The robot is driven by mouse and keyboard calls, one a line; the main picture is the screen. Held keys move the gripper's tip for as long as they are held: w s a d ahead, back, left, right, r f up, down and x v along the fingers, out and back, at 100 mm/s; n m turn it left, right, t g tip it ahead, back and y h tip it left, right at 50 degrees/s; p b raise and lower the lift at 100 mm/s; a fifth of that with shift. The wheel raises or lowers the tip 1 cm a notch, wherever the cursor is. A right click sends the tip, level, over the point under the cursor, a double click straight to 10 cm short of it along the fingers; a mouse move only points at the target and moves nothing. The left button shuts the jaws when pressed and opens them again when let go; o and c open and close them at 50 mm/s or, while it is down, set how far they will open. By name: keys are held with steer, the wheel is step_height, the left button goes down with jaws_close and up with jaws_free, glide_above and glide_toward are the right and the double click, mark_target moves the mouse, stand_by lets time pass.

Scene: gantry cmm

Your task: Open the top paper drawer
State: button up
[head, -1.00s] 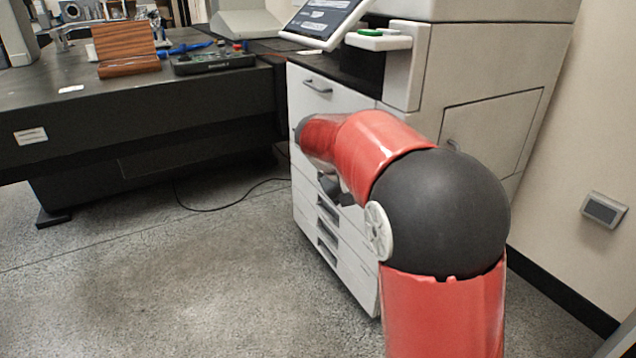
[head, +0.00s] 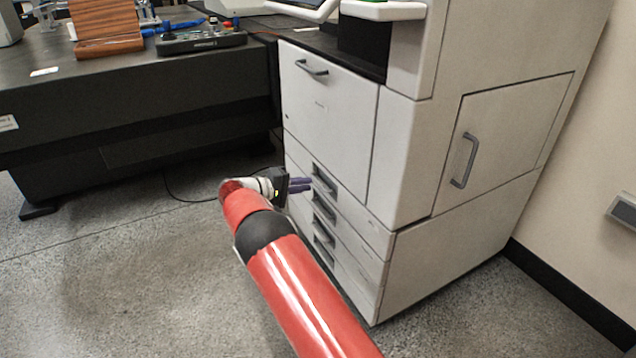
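The white printer (head: 400,190) has several paper drawers stacked in its lower front. The top paper drawer (head: 352,212) looks closed, flush with the front, with a dark recessed handle (head: 324,181). My gripper (head: 302,185) is just left of that handle, its purple fingers pointing right toward the recess. I cannot tell whether the fingertips touch the handle or stay short of it. The two fingers seem slightly apart with nothing seen between them, but they are too small to judge the opening.
Above the drawers is a large front panel with a grey handle (head: 312,68). A side door with a handle (head: 464,160) is on the right face. A dark table (head: 130,120) stands at left. A cable lies on the floor.

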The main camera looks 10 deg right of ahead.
mark_target(318, 181)
steer(key=shift+x, duration=2.75)
jaws_close()
